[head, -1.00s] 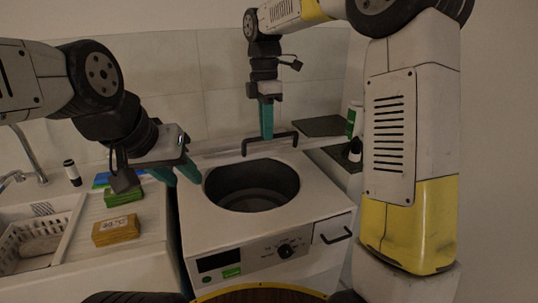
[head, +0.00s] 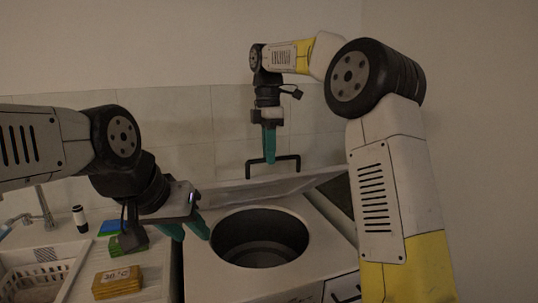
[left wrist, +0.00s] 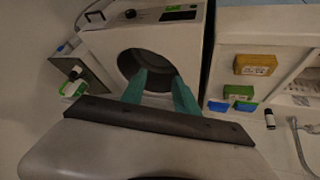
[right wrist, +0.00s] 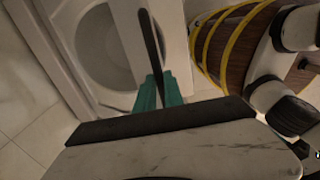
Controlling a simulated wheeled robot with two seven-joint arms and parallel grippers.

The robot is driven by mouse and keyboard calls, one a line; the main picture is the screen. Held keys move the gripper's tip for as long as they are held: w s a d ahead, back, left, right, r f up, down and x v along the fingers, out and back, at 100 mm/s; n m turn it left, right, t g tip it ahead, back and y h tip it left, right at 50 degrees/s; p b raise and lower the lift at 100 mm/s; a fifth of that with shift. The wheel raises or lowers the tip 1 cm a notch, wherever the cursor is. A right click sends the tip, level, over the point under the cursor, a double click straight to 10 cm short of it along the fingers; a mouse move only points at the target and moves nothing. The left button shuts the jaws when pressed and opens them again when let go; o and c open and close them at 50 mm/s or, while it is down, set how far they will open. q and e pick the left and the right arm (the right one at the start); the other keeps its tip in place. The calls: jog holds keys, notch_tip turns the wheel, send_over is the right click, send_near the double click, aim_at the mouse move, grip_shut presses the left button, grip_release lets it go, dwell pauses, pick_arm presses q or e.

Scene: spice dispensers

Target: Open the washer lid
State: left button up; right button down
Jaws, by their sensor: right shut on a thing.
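The white washer (head: 322,228) stands at the centre of the head view, its round drum opening (head: 260,238) uncovered. Its pale lid (head: 255,192) is raised behind the opening, tilted, with a black bar handle (head: 287,158) at its upper edge. My right gripper (head: 270,160) has its teal fingers shut on the handle; the dark bar also shows between them in the right wrist view (right wrist: 150,40). My left gripper (head: 190,231) is open and empty at the washer's left side; the left wrist view shows its fingers spread (left wrist: 160,90) in front of the drum opening.
Left of the washer is a counter with a yellow box (head: 117,282), a green one (head: 122,246) and a blue one (head: 109,228). A white basket (head: 38,278) sits in the sink below a tap (head: 45,208). A tiled wall (head: 180,135) rises close behind.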

pick_arm(q)
jog(key=shift+c, duration=0.3)
jog(key=c, duration=0.3)
jog(key=shift+w+m, duration=0.1)
jog(key=shift+m, duration=0.3)
jog(key=c, duration=0.4)
jog(key=m, duration=0.2)
jog(key=w+m, duration=0.1)
jog(key=m, duration=0.1)
jog(key=m+y, duration=0.1)
jog(key=m, duration=0.1)
jog(key=shift+w+r, duration=0.25)
grip_shut()
jog(key=w+d+r+m+y, duration=0.15)
jog(key=w+m, duration=0.25)
jog(key=m, duration=0.8)
jog(key=w+d+r+m+y, duration=0.15)
jog(key=w+m, duration=0.25)
jog(key=m, duration=0.9)
jog(key=a+x, duration=0.1)
jog(key=x, duration=0.9)
jog(key=shift+w+a+r, duration=0.1)
jog(key=shift+w+r, duration=0.3)
jog(key=shift+r, duration=0.3)
jog(key=shift+w+a+r, duration=0.1)
jog(key=shift+w+r, duration=0.3)
jog(key=shift+r, duration=0.3)
jog(key=shift+w+r, duration=0.45)
jog(key=shift+r, duration=0.3)
